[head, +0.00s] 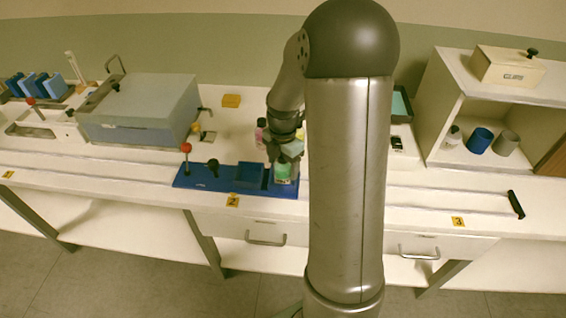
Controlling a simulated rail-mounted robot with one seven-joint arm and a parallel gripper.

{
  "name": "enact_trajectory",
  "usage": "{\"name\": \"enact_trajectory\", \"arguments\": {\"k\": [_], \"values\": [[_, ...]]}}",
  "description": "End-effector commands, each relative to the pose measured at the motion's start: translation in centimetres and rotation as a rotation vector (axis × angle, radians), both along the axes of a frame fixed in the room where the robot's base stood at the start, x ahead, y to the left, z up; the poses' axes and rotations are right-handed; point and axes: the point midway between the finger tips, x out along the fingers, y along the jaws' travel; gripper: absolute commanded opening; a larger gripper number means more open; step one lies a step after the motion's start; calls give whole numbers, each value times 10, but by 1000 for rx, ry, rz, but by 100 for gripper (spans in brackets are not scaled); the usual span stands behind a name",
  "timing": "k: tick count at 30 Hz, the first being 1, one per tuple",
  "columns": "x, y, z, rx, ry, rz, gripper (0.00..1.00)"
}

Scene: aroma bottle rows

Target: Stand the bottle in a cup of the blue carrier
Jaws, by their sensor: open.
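The blue carrier (215,179) lies along the front of the bench, behind the yellow 2 label. It has a raised blue block (249,175) and, at its left, a red-topped post and a black knob. A bottle with a green label (283,170) is upright at the carrier's right end; its base is partly hidden, and I cannot tell how deep it sits in a cup. My gripper (286,154) is open and right above or around the bottle's top. A pinkish bottle (261,131) stands behind, partly hidden by my arm.
A white shelf (445,105) at right holds a blue cup (479,141) and a grey cup (506,143). My arm hides the bench right of the carrier.

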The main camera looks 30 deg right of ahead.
Motion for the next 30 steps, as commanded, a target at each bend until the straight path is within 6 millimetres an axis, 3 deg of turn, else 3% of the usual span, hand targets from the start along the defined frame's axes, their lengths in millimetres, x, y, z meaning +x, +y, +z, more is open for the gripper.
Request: {"name": "enact_trajectory", "arguments": {"k": [7, 21, 26, 30], "values": [[1, 0, 18, -2, -4, 0, 70], [1, 0, 110, -1, -3, -1, 70], [-1, 2, 122, -2, -2, -12, 70], [-17, 21, 128, -9, -3, -163, 70]]}}
